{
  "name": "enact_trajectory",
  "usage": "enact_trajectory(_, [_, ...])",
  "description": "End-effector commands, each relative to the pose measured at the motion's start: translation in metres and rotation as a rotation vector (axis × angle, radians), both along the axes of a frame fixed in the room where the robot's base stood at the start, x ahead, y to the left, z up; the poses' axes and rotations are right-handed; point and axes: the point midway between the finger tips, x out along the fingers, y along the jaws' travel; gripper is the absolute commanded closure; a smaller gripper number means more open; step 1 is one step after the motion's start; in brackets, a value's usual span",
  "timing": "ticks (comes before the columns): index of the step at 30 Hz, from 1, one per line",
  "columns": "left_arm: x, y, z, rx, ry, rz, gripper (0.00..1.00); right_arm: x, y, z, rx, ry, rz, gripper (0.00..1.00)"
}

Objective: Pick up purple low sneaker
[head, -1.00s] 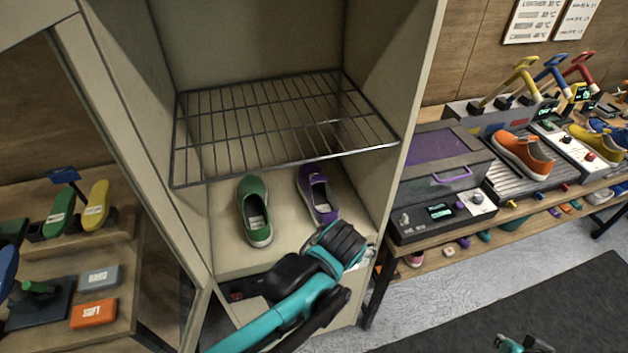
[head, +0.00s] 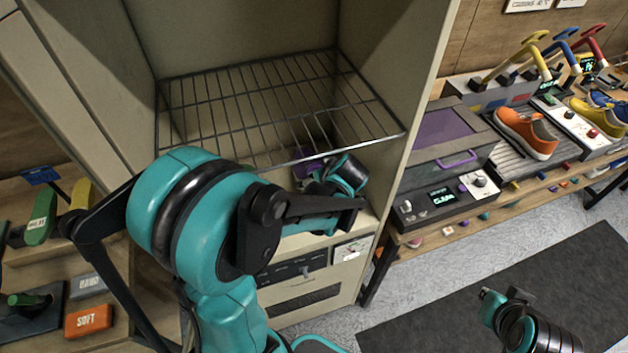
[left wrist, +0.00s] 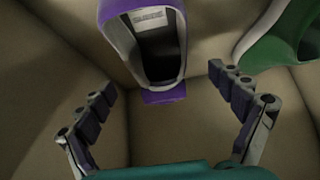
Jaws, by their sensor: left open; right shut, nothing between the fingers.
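The purple low sneaker (head: 303,170) stands on the cabinet floor under the wire rack, mostly hidden by my left arm in the head view. In the left wrist view the purple sneaker (left wrist: 183,50) shows its dark opening, white lining and purple heel tab, just ahead of and between the fingers. My left gripper (left wrist: 165,82) is open and empty, its fingers apart on either side, not touching the sneaker. My right gripper (head: 490,296) is shut and empty at the lower right, over the floor mat.
The wire rack (head: 262,115) is close above my left wrist. A green shoe (left wrist: 275,40) stands beside the purple one. The cabinet's right wall (head: 412,90) is near. A bench with a grey box (head: 430,160) and an orange sneaker (head: 526,132) stands to the right.

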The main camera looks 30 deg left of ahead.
Motion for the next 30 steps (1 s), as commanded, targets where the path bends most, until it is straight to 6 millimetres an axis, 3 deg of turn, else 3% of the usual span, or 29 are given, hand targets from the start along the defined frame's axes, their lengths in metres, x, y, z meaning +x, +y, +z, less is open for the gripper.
enact_trajectory(8, [0.016,0.019,0.0,0.0,0.0,0.001,0.06,0.0,0.0,-0.004,0.0,0.0,0.0,1.0])
enact_trajectory(15, [0.033,0.038,-0.033,-0.001,0.0,0.001,0.06,0.0,0.0,-0.019,0.0,0.0,0.0,1.0])
enact_trajectory(26, [0.037,0.043,-0.039,0.0,0.0,-0.001,0.06,0.0,0.0,-0.02,0.0,0.0,0.0,1.0])
enact_trajectory(30, [0.037,0.043,-0.039,0.0,0.0,-0.001,0.43,0.0,0.0,-0.02,0.0,0.0,0.0,1.0])
